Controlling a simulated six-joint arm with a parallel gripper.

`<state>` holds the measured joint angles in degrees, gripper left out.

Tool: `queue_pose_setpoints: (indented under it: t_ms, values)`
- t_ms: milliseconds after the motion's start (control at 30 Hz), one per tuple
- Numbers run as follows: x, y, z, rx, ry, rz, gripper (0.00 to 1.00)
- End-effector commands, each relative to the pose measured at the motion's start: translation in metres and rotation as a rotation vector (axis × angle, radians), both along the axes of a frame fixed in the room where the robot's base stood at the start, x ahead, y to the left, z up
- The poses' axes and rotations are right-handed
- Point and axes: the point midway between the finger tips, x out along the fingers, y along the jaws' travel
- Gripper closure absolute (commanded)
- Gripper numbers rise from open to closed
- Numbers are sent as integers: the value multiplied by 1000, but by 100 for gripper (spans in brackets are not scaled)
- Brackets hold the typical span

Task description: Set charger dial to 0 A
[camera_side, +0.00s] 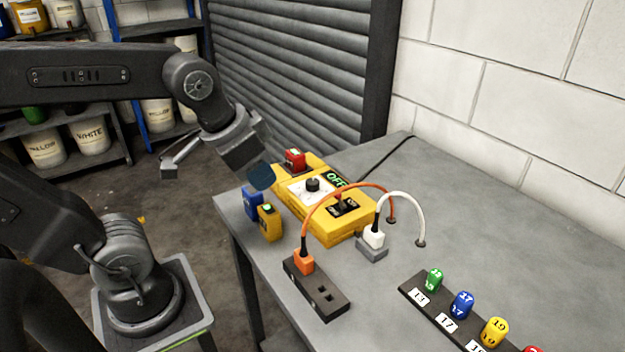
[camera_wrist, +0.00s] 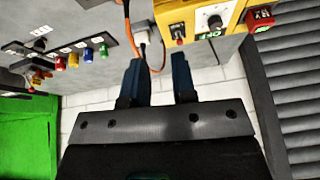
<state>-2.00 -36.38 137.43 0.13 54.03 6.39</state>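The charger (camera_side: 322,228) is a yellow box on the grey table, and it also shows at the top of the wrist view (camera_wrist: 178,15). Its black round dial (camera_side: 313,185) sits on a white scale plate; the dial also shows in the wrist view (camera_wrist: 215,22). The scale marks are too small to read. A green display reading OFF (camera_side: 336,180) is beside the dial. A red-topped switch (camera_side: 340,204) is on the charger's front part.
An orange cable (camera_side: 330,192) and a white cable (camera_side: 402,196) arch near the front. A black socket strip (camera_side: 318,290) and a peg rack (camera_side: 432,303) lie forward.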

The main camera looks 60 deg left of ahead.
Motion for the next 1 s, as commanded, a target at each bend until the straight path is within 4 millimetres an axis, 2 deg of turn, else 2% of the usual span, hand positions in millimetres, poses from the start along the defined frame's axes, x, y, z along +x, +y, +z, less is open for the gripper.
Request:
queue_pose_setpoints:
  t_ms: [33,167,367,500,700,867,1000]
  values:
    - [15,6,4,21,37,-26,70]
    - [57,26,14,81,136,-140,58]
    - [120,64,9,130,287,-327,39]
    - [153,90,-2,136,364,-440,39]
    - [174,110,-14,133,413,-526,39]
    - [176,112,-24,131,421,-539,39]
    - [176,112,-46,129,422,-539,39]
